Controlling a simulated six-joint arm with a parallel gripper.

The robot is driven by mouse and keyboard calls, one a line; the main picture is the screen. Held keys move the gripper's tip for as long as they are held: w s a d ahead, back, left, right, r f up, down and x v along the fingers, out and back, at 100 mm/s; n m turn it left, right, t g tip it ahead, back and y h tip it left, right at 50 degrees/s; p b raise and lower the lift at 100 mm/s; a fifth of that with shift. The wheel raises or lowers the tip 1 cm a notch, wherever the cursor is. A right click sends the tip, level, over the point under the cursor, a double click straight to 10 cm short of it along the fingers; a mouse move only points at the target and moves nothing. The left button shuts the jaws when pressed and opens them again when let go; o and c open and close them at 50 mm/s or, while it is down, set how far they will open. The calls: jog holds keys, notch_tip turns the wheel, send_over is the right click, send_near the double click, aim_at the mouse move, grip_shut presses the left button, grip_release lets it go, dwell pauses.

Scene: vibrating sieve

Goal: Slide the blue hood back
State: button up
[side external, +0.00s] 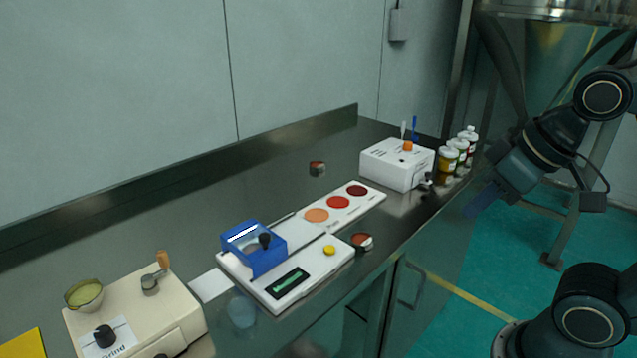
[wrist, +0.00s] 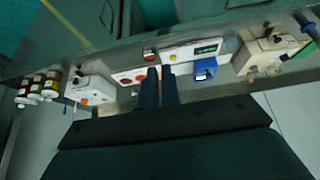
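In the wrist view the hood (wrist: 205,70) is right of my fingers, on the instrument (wrist: 180,54). A slim rail and a pale flat plate lie behind the hood in the side view. My gripper (side external: 478,203) is far to the right of the hood, in front of the bench, touching nothing. In the wrist view its two dark fingers (wrist: 159,68) stand a little apart with nothing between them.
A strip with red and orange discs (side external: 327,210) adjoins the instrument. A white box (side external: 390,168) and several capped bottles (side external: 458,150) stand right. A cream box (side external: 140,312) with a bowl (side external: 84,295) stands left. Small round pieces (side external: 361,241) lie on the metal bench.

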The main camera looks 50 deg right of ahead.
jog(key=o, duration=0.7)
jog(key=shift+w+r, duration=0.15)
jog(key=shift+o, duration=0.4)
jog(key=shift+w+a+r, duration=0.1)
jog(key=shift+w+r, duration=0.15)
jog(key=shift+w, duration=0.05)
jog(key=w+a+r+m+g, duration=0.2)
jog(key=w+r, duration=0.3)
jog(key=w, duration=0.3)
jog(key=m+g, duration=0.4)
jog(key=m, duration=0.3)
send_over(264, 236)
notch_tip(264, 236, down, 6)
jog(key=shift+f, duration=0.1)
jog(key=shift+f, duration=0.2)
notch_tip(264, 236, down, 14)
jog(key=shift+r, duration=0.25)
